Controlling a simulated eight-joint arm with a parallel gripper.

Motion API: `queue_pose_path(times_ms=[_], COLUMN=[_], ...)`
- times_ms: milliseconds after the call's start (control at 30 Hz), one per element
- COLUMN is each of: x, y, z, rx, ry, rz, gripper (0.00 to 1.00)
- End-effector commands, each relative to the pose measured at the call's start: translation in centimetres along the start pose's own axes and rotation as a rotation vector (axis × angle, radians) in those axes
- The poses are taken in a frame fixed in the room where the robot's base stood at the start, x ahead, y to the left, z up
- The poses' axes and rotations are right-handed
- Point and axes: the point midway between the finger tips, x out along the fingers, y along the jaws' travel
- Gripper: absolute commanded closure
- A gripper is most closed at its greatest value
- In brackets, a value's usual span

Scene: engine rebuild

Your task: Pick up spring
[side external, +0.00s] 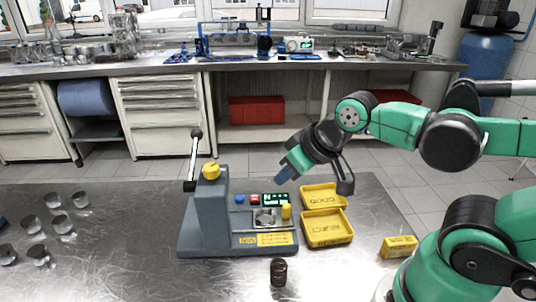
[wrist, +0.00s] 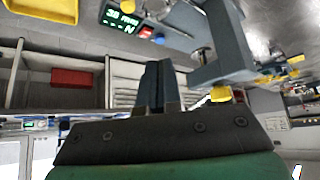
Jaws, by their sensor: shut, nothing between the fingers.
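A dark coil spring (side external: 278,272) stands upright on the metal table near the front, just below the grey press. My gripper (side external: 283,176) is shut and empty, in the air above the back of the press, well above and behind the spring. In the wrist view its blue-grey fingers (wrist: 155,85) are together, with nothing seen between them. I do not make out the spring in the wrist view.
The grey press (side external: 212,215) with a black lever stands left of my gripper. Yellow trays (side external: 327,242) and a yellow box (side external: 399,247) lie to the right. Several metal cylinders (side external: 60,224) stand at the left. The table between them and the press is clear.

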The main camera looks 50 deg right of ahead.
Motion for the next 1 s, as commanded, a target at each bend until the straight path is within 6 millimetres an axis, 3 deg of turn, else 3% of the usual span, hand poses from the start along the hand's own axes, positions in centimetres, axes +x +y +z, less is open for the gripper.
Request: queue_pose_path(times_ms=[367, 600, 633, 900, 1000], x=[0.00, 0.00, 0.00, 0.01, 0.16], y=[0.00, 0.00, 0.00, -0.02, -0.33], z=[0.00, 0.00, 0.00, 0.00, 0.16], rx=[0.001, 0.001, 0.001, -0.004, -0.082], ry=[0.000, 0.000, 0.000, -0.002, -0.019], rz=[0.000, 0.000, 0.000, 0.000, -0.008], gripper=[0.97, 0.29, 0.26, 0.26, 0.26])
